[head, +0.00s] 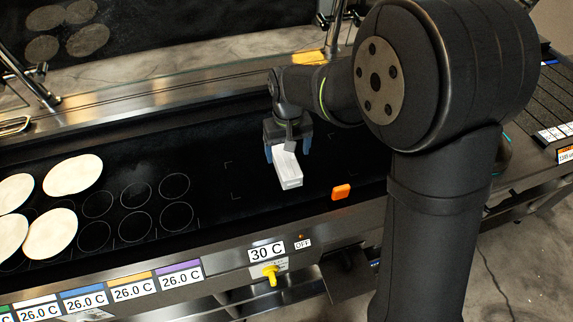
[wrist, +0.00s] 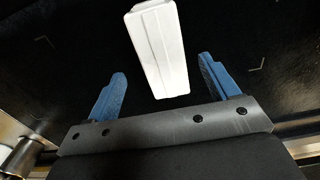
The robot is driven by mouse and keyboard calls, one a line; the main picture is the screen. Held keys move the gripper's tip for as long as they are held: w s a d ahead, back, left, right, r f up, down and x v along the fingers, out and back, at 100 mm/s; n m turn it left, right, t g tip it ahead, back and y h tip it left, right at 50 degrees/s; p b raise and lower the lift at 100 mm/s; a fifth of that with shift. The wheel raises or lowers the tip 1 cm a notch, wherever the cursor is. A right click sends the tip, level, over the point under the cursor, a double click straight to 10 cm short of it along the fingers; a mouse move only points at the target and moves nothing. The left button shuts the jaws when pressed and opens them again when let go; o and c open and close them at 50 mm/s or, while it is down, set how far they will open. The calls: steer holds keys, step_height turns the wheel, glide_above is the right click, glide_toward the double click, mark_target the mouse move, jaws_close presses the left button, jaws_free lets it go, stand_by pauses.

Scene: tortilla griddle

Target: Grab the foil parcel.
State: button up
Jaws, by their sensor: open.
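The foil parcel (head: 288,172) is a pale silvery-white oblong block lying on the black griddle, right of the tortillas. Its upper end is close to my gripper (head: 288,150), which hangs over it with blue fingers. In the wrist view the parcel (wrist: 158,48) lies between and ahead of the two blue fingertips of my gripper (wrist: 162,66), with a gap on each side. The fingers are spread and do not touch it. Part of the parcel's far end in the head view is hidden by the gripper.
Several tortillas (head: 73,175) lie on the griddle (head: 215,150) at the left. An orange block (head: 341,191) sits near the front edge, right of the parcel. A yellow knob (head: 270,272) sticks out of the front panel. A glass guard stands along the back.

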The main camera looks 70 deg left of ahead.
mark_target(286, 160)
step_height(286, 160, down, 6)
steer(key=shift+s+a+r, duration=0.1)
steer(key=shift+s+r, duration=0.05)
steer(key=shift+r, duration=0.05)
steer(key=c, duration=1.1)
steer(key=shift+c, duration=0.4)
steer(key=shift+r, duration=0.2)
